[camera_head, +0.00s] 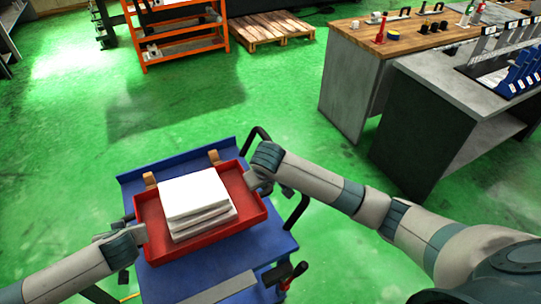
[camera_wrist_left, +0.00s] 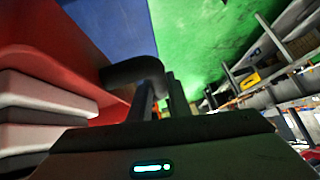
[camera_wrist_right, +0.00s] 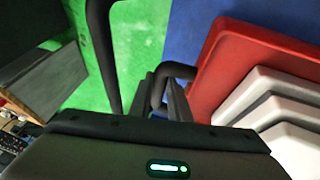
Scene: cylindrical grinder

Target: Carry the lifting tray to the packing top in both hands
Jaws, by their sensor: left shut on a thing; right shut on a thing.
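The lifting tray (camera_head: 152,219) is red and shallow, with a stack of white slabs (camera_head: 197,193) in it. It is over the blue top of a cart (camera_head: 180,283); I cannot tell whether it touches. My left gripper (camera_head: 140,232) is shut at the tray's left end. In the left wrist view its fingers (camera_wrist_left: 155,105) are on a dark handle (camera_wrist_left: 130,72). My right gripper (camera_head: 255,181) is shut at the right end, and the right wrist view shows its fingers (camera_wrist_right: 165,100) on another dark handle (camera_wrist_right: 178,70). I cannot tell which surface is the packing top.
A wood-topped bench (camera_head: 350,35) and a dark grey cabinet (camera_head: 415,120) stand at the right. An orange shelf rack (camera_head: 185,45) and a wooden pallet (camera_head: 270,28) stand at the back. A red-handled tool (camera_head: 291,277) is at the cart's front right. Green floor (camera_head: 70,130) is clear beyond the cart.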

